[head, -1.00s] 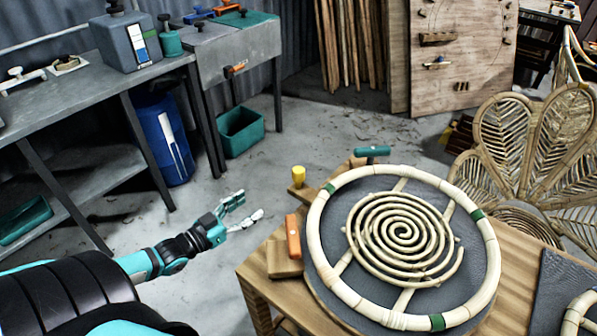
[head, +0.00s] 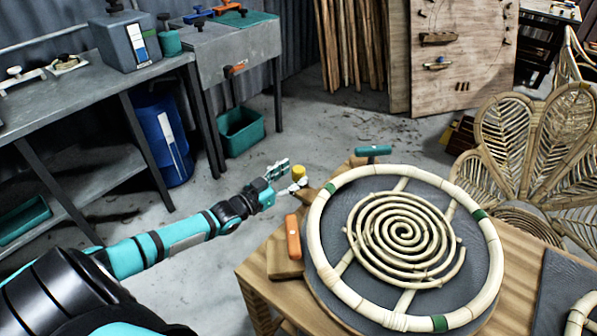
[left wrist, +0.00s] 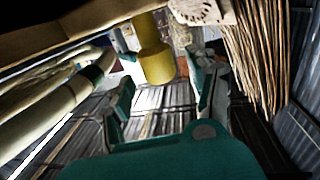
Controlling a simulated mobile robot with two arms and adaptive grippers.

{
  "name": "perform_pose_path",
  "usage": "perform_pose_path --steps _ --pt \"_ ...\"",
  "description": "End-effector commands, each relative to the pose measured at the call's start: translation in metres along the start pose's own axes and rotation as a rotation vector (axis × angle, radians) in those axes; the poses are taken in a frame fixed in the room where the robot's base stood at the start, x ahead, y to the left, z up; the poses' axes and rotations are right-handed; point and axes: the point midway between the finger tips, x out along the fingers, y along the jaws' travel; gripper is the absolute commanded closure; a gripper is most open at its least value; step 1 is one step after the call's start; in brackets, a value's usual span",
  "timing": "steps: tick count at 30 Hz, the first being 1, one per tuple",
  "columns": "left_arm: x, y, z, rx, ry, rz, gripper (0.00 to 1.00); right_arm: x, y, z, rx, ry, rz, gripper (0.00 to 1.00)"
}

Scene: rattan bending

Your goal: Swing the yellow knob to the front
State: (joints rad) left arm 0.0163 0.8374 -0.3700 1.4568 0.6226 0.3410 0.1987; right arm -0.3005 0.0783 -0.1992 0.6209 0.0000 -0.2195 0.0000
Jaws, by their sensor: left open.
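The yellow knob (head: 298,172) stands at the far left edge of the wooden table, by the rattan ring. In the left wrist view the knob (left wrist: 156,63) shows as a yellow cylinder between the two fingers, toward the top. My left gripper (head: 286,175) is right at the knob, on its left side, with the fingers reaching toward it. The left gripper (left wrist: 165,85) is open, with a finger on each side of the knob. I cannot tell whether either finger touches it. The right gripper is not in view.
A rattan ring (head: 327,278) with a spiral lies on a grey round mat on the wooden table (head: 260,272). A rattan chair (head: 540,150) is at the right.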

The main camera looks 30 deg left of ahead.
Motion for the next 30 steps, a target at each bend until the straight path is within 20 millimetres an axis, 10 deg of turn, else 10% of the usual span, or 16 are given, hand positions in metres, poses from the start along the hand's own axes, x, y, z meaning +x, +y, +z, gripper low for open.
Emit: perform_pose_path --steps 18,30 --pt "0.029 0.000 0.000 0.001 0.000 0.000 0.41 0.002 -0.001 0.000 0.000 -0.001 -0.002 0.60" --pt "0.029 0.000 0.000 0.001 0.000 0.000 0.93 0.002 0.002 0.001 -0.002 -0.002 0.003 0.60"
